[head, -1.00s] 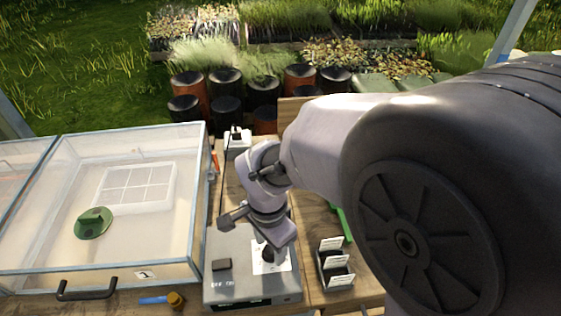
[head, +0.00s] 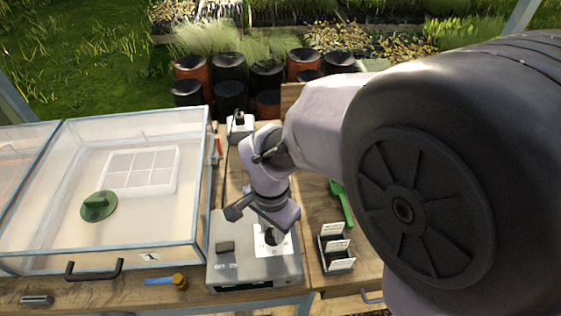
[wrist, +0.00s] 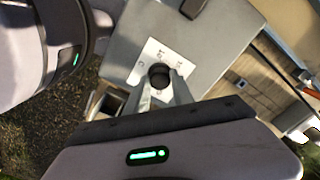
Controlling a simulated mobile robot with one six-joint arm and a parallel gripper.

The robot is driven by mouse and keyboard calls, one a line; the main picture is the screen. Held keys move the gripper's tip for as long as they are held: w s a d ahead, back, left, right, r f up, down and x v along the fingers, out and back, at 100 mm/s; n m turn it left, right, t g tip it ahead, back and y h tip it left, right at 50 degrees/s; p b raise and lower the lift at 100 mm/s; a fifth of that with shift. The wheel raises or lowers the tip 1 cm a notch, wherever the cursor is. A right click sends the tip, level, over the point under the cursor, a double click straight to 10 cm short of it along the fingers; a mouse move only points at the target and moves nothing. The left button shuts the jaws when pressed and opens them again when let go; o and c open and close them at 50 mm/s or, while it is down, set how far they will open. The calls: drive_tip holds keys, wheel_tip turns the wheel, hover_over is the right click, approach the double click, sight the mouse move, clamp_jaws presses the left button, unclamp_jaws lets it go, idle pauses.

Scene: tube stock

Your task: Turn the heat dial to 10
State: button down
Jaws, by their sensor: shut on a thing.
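The heat dial is a dark round knob (head: 271,238) on a white marked plate, on top of a grey control box (head: 225,262). In the wrist view the dial (wrist: 159,71) sits between the two grey fingers of my gripper (wrist: 162,84), which is shut on it. The box also has a dark switch (head: 225,247) left of the plate. In the head view my wrist partly hides the dial and the fingertips.
Left of the box stands a clear-lidded propagator (head: 150,130) with a black handle and a green round vent. A black holder with white labels (head: 336,250) and a green trowel (head: 342,200) are to the right.

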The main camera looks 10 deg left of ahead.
drive_tip(key=n+p, duration=0.2)
drive_tip(key=n, duration=0.5)
drive_tip(key=shift+r, duration=0.1)
drive_tip(key=n+p, duration=0.2)
drive_tip(key=n, duration=0.4)
drive_tip(key=shift+n, duration=0.3)
drive_tip(key=n+p, duration=0.3)
drive_tip(key=n, duration=0.4)
drive_tip(key=n+p, duration=0.2)
drive_tip(key=n, duration=0.4)
drive_tip(key=shift+n, duration=0.3)
drive_tip(key=c, duration=1.1)
unclamp_jaws()
